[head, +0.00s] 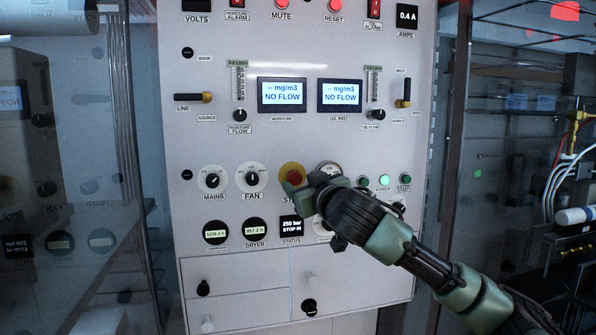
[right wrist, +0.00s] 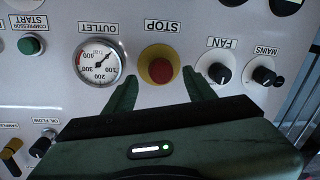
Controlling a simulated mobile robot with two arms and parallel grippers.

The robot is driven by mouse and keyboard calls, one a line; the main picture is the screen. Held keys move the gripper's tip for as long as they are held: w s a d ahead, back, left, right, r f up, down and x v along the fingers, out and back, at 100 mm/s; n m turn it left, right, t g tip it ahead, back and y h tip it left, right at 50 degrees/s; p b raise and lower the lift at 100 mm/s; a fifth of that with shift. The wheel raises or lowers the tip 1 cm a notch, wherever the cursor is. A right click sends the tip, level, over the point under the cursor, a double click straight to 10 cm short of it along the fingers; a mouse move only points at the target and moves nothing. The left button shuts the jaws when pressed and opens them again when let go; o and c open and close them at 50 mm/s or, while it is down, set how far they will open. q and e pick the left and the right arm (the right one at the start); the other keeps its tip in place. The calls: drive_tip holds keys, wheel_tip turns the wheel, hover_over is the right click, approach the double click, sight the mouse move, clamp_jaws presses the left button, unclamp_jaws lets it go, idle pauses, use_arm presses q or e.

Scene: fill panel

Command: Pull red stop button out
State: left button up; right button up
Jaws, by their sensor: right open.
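The red stop button (head: 292,177) sits on a yellow round base in the middle of the white panel (head: 225,135). In the right wrist view the button (right wrist: 161,71) is in plain sight under the label STOP. My right gripper (head: 300,187) is in front of the panel at the button, hiding part of its lower right side in the head view. In the right wrist view its two green fingers (right wrist: 161,88) are apart, one on each side below the button, with nothing held between them. Whether a finger touches the panel cannot be told. My left gripper is not in view.
The outlet gauge (right wrist: 100,62) is beside the button on one side; the FAN knob (right wrist: 217,72) and MAINS knob (right wrist: 263,76) are on the other. Two NO FLOW displays (head: 282,95) are higher up. A status screen (head: 291,228) is below. Glass stands on both sides.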

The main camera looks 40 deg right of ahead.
sight(296, 179)
drive_tip(key=shift+p+x, duration=0.5)
drive_tip(key=shift+x, duration=0.65)
drive_tip(key=shift+w+d, duration=0.1)
drive_tip(key=shift+w, duration=0.3)
clamp_jaws()
